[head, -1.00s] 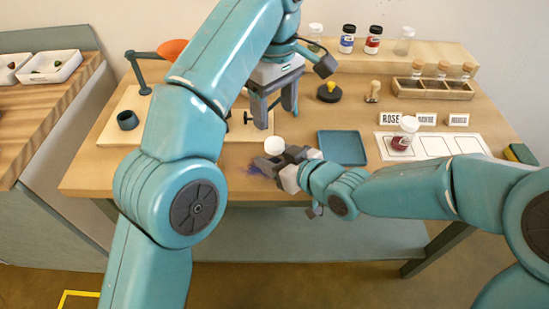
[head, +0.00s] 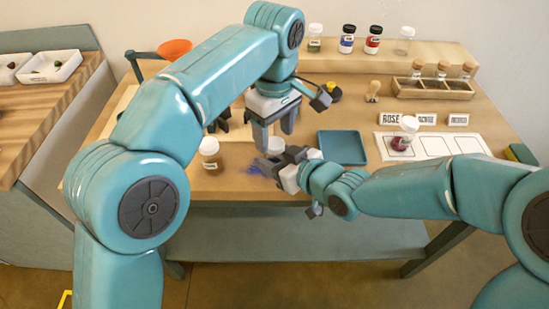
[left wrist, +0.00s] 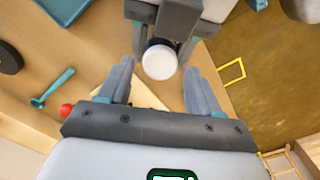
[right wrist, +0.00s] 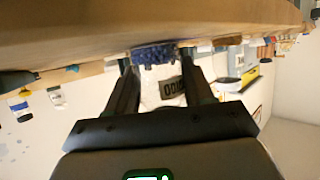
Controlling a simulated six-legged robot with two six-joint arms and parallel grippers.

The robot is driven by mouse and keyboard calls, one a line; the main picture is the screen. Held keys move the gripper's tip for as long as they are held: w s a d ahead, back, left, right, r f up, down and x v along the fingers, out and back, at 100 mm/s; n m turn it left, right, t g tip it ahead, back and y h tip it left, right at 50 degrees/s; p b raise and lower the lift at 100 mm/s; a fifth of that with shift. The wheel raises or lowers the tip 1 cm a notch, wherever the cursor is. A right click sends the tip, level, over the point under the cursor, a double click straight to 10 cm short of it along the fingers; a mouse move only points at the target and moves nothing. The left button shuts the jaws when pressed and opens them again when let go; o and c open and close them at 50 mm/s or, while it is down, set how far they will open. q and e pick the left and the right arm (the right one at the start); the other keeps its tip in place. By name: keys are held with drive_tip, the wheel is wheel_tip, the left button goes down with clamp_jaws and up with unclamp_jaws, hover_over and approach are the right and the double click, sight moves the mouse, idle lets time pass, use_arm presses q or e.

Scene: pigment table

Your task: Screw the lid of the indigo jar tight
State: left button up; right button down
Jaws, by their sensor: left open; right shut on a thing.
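The indigo jar (right wrist: 158,90) stands between the fingers of my right gripper (head: 274,163), which is shut on it. In the right wrist view its blue pigment and part of its label show, upside down. Its white lid (head: 276,145) sits on top; I cannot tell how tightly. My left gripper (head: 275,143) is open and points down over the jar. In the left wrist view the white lid (left wrist: 160,62) lies between the two open fingertips (left wrist: 158,72), with a gap on both sides. Whether the fingertips are level with the lid is unclear.
An ochre-coloured jar (head: 210,155) stands to the left. A blue tray (head: 342,148) lies to the right. A dark red jar (head: 402,137) stands on the white card (head: 433,146) beyond it.

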use_arm(q)
drive_tip(key=shift+f, duration=0.85)
drive_tip(key=shift+c, duration=0.3)
drive_tip(key=c, duration=1)
drive_tip(key=m, duration=0.4)
drive_tip(key=shift+m, duration=0.3)
drive_tip(key=m, duration=0.4)
drive_tip(key=shift+m, duration=0.4)
drive_tip(key=o, duration=1.1)
drive_tip(key=shift+o, duration=0.2)
